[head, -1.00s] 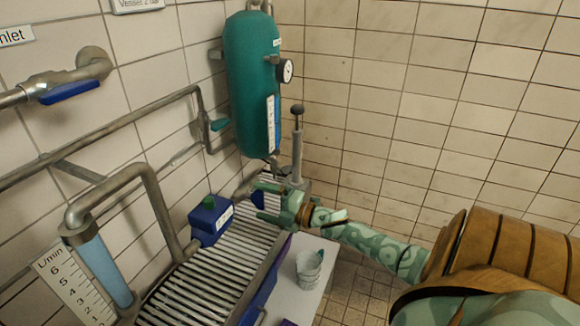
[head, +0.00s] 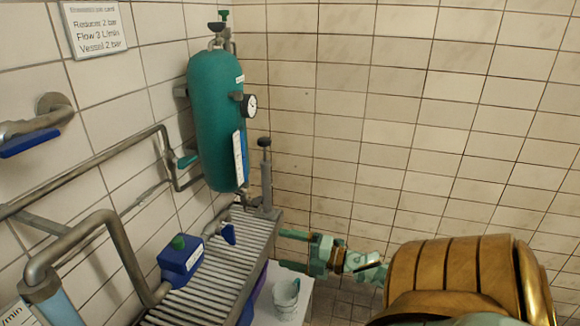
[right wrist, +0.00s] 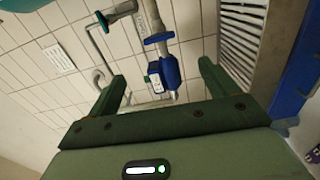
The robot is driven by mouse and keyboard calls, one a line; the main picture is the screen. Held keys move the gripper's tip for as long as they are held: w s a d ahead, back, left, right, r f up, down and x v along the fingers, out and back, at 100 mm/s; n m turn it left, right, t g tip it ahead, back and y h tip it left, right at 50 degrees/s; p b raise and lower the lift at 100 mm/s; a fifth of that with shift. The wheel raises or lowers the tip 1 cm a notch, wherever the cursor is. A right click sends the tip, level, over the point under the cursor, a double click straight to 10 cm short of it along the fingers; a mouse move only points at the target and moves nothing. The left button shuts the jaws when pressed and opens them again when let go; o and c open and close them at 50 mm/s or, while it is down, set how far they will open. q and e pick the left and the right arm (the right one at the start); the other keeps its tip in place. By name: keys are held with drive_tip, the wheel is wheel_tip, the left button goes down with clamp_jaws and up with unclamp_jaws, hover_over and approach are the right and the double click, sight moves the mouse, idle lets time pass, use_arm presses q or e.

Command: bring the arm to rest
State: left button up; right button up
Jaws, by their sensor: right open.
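My right gripper (head: 285,250) is open and empty in the head view. It hangs in the air just right of the slatted grate (head: 228,262), apart from it, with both fingers pointing left. In the right wrist view the two green fingers (right wrist: 162,80) stand wide apart with nothing between them. Beyond them are a blue box (right wrist: 155,76) and a blue valve handle (right wrist: 170,72) on the pipework. My left gripper is not in view.
A green vessel (head: 215,125) with a gauge (head: 249,104) and a hand pump (head: 265,165) stand at the back. A white cup (head: 286,297) stands below my gripper. The tiled right wall side is free.

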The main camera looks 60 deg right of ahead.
idle(0.3)
drive_tip(key=s+d+f+m+g+h, duration=0.25)
drive_tip(key=f+m+h, duration=0.2)
drive_tip(key=f, duration=0.35)
drive_tip(key=s+d+f+m+g+h, duration=0.25)
drive_tip(key=s+d+f+m, duration=0.2)
drive_tip(key=f, duration=0.45)
drive_tip(key=s+a+f+m+g+h, duration=0.1)
drive_tip(key=s+a+f+m+g, duration=0.15)
drive_tip(key=s+f, duration=0.4)
drive_tip(key=s+a+f+m+g, duration=0.25)
drive_tip(key=s+f, duration=0.25)
drive_tip(key=f, duration=0.3)
drive_tip(key=s+a+f+m+g+y, duration=0.1)
drive_tip(key=s+a+f+m+g, duration=0.15)
drive_tip(key=s+a+f, duration=0.4)
drive_tip(key=s+a+f+m+g, duration=0.1)
drive_tip(key=s+a+f+g, duration=0.3)
drive_tip(key=s+a, duration=0.55)
drive_tip(key=s+a+f+y, duration=0.1)
drive_tip(key=s+a+y, duration=0.1)
drive_tip(key=a, duration=0.8)
drive_tip(key=shift+a+f, duration=0.2)
drive_tip(key=shift+f, duration=0.15)
drive_tip(key=shift+n+g, duration=0.25)
